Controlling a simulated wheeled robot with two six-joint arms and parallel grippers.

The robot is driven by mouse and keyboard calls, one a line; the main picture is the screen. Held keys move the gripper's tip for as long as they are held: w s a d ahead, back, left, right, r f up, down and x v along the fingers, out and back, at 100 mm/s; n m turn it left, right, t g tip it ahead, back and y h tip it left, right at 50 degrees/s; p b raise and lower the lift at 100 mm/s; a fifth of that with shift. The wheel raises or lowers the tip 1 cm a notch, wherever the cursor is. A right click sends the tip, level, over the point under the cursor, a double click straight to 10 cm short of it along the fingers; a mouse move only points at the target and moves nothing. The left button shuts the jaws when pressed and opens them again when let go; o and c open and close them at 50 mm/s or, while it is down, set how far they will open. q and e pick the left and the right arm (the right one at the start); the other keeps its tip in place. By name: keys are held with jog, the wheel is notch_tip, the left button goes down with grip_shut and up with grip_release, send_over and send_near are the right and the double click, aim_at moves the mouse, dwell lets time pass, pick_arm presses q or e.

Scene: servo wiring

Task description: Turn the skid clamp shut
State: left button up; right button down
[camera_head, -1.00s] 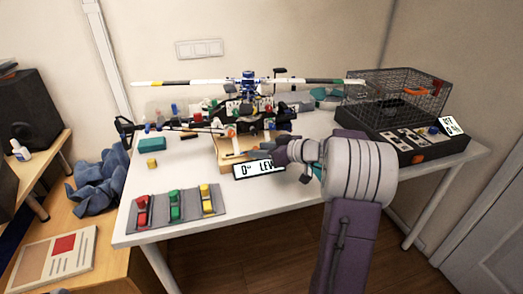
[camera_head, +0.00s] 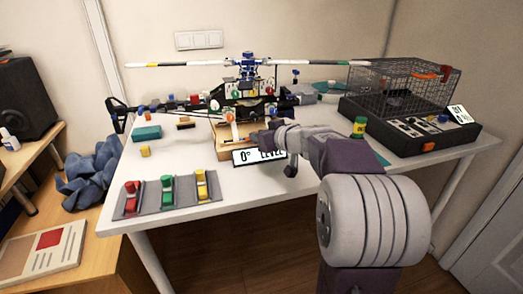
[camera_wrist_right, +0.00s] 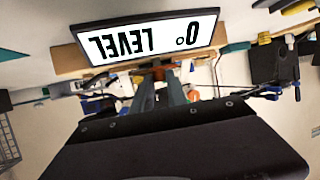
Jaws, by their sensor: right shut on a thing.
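A model helicopter (camera_head: 245,90) stands on a wooden block stand (camera_head: 222,150) on the white table. A sign reading "0° LEVEL" (camera_head: 243,158) is at the front of the stand and shows upside down in the wrist view (camera_wrist_right: 148,37). My right gripper (camera_head: 258,138) reaches in from the right, just above the sign. In the wrist view my right fingers (camera_wrist_right: 160,86) are close together around a small orange-red part (camera_wrist_right: 157,73), apparently the skid clamp's handle, mostly hidden by the fingers. Its turn angle cannot be read. My left gripper is out of view.
A grey tray with red, green and yellow plugs (camera_head: 150,207) lies front left. A black wire cage box (camera_head: 400,95) stands at the right. A teal block (camera_head: 146,133) and a yellow cube (camera_head: 145,151) sit left of the stand. The front middle of the table is clear.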

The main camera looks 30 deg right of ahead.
jog(key=shift+a+f+m+h, duration=0.3)
jog(key=shift+a+m+h, duration=0.05)
jog(key=shift+m+h, duration=0.15)
jog(key=shift+a+r+m+h, duration=0.1)
jog(key=shift+r+m+h, duration=0.05)
jog(key=shift+m+h, duration=0.3)
jog(key=m+g+h+p, duration=0.1)
jog(key=m+h+p, duration=0.1)
jog(key=p, duration=0.3)
jog(key=m+g+h+p, duration=0.1)
jog(key=m+h+p, duration=0.2)
jog(key=p, duration=0.2)
jog(key=a+m+g+h+p, duration=0.1)
jog(key=m+g+h+p, duration=0.1)
jog(key=p, duration=0.3)
jog(key=shift+w+r+h+p, duration=0.35)
jog(key=shift+p, duration=0.05)
jog(key=shift+f+m+p, duration=0.2)
jog(key=shift+m+p, duration=0.25)
jog(key=shift+p, duration=0.15)
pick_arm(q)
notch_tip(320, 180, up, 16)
pick_arm(e)
jog(key=shift+f+g+h, duration=0.1)
jog(key=shift+g+h, duration=0.2)
jog(key=c, duration=1.3)
grip_release()
